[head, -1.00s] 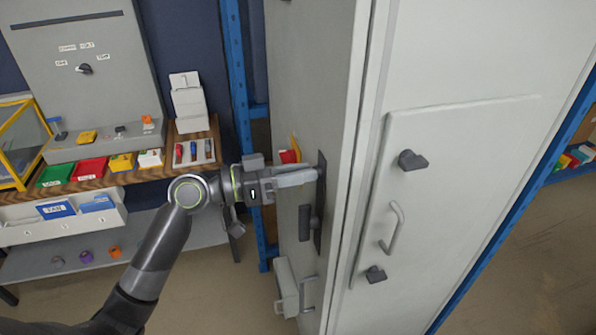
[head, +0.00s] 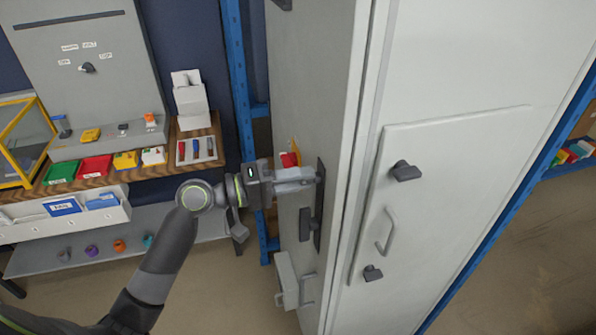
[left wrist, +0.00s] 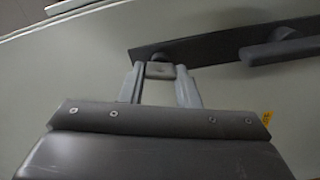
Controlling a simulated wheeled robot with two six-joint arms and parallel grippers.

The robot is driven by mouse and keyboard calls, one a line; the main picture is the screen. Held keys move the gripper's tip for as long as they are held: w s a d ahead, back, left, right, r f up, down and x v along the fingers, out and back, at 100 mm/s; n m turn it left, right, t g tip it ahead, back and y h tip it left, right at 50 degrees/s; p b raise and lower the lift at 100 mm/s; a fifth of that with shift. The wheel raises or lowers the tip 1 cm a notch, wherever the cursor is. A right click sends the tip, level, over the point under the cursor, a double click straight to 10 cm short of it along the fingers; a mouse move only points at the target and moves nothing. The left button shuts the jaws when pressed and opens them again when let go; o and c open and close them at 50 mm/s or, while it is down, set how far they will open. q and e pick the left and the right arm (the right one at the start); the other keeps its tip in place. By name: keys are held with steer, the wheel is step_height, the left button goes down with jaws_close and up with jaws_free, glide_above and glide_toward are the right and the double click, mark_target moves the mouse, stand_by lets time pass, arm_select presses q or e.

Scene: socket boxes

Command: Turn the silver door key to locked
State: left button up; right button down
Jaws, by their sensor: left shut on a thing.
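The silver door key (left wrist: 160,70) shows in the left wrist view as a small grey tab between my fingertips, at one end of a dark lock plate (left wrist: 222,50). My left gripper (left wrist: 161,74) is shut on it; it also shows in the head view (head: 316,177) at the upper part of the plate (head: 319,205). There the fingers mostly hide the key. A dark lever handle (head: 305,224) sits on the plate below the gripper. In the left wrist view the handle (left wrist: 282,50) is to the right. My right gripper is not in view.
The tall pale cabinet (head: 430,80) has a small panel with a pull handle (head: 388,230) and two dark knobs. A red and yellow thing (head: 290,158) is just behind my gripper. A wooden workbench (head: 110,181) with coloured trays stands left. A blue post (head: 236,75) is between them.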

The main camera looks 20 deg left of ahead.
arm_select(q)
steer(key=shift+n+p, duration=0.9)
steer(key=shift+n, duration=0.7)
steer(key=o, duration=1)
steer(key=shift+f, duration=0.1)
steer(key=shift+a, duration=0.1)
